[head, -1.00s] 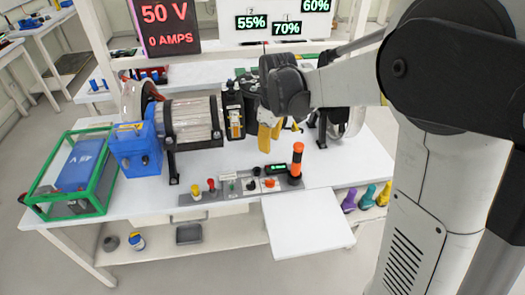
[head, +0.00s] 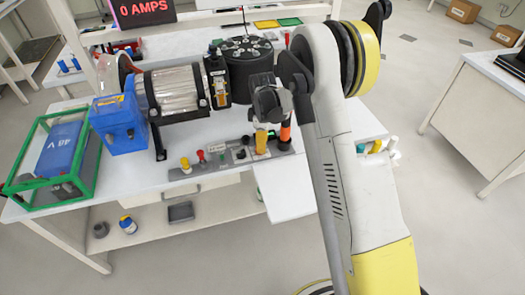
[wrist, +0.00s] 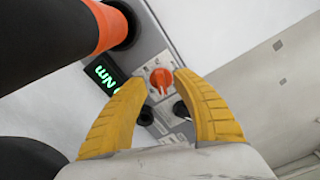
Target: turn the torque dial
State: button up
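The torque dial is a small orange knob (wrist: 161,78) on the grey control panel (head: 212,168), beside a black display (wrist: 104,76) with green "Nm" text. My gripper (head: 262,144) points down over the panel's right part and hides the dial in the head view. In the wrist view, its two yellow fingers are spread, with the dial between and just beyond the tips. The gripper is open and empty. I cannot tell how high the tips are above the panel.
A black-and-orange post (wrist: 65,28) rises close beside the dial. Black knobs (wrist: 181,109) sit near the fingers. Yellow (head: 185,164) and red (head: 201,156) controls stand left on the panel. A motor (head: 180,92) and blue box (head: 119,122) stand behind.

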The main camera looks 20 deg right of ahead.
jog(key=shift+f, duration=1.1)
grip_shut()
